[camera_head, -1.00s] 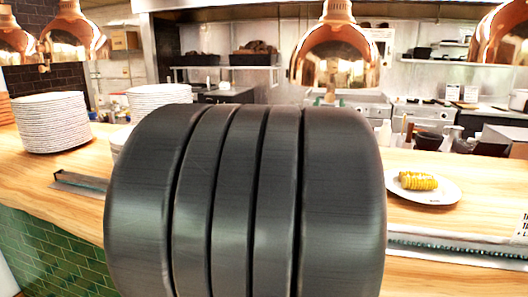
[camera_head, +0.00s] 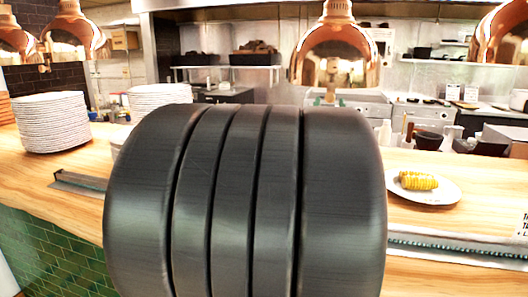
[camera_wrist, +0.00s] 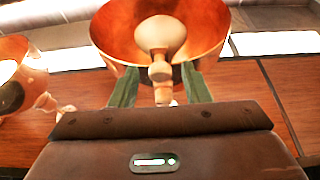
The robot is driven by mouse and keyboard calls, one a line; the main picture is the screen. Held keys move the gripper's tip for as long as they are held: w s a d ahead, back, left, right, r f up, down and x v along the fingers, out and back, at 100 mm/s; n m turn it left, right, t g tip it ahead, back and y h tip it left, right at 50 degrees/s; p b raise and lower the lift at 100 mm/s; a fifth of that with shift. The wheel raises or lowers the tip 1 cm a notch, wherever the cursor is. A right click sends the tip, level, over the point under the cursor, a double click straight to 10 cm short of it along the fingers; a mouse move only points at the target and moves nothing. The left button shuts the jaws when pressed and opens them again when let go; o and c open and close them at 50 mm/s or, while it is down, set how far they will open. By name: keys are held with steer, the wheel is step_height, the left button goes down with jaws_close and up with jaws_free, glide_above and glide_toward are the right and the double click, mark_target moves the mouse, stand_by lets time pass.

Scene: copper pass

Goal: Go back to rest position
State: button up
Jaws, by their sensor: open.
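My gripper (camera_wrist: 159,68) shows in the wrist view with its two green fingers apart and nothing between them. A copper heat lamp (camera_wrist: 110,30) with a pale bulb (camera_wrist: 160,35) shows behind the fingers; I see no contact. In the head view my own dark arm link fills the middle and hides most of the gripper and the counter behind it.
A wooden counter (camera_head: 60,160) crosses the view. Stacks of white plates (camera_head: 52,122) stand at the left. A white plate (camera_head: 435,195) with a yellow ridged food piece (camera_head: 418,181) lies at the right. Copper lamps (camera_head: 337,55) hang above.

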mark_target(330, 100)
steer(key=v, duration=1.1)
steer(key=p+x, duration=0.1)
steer(key=x, duration=1.3)
steer(key=shift+r, duration=0.25)
step_height(330, 100, up, 12)
steer(key=p, duration=1.1)
steer(key=shift+s+f+p, duration=0.15)
steer(key=shift+f+p, duration=0.05)
steer(key=shift+p, duration=0.2)
step_height(330, 100, up, 3)
steer(key=p, duration=0.3)
steer(key=shift+s+f, duration=0.1)
steer(key=b+v, duration=0.3)
steer(key=v, duration=0.9)
steer(key=shift+f+b, duration=0.3)
steer(key=shift+b, duration=0.05)
steer(key=shift+a+f, duration=0.1)
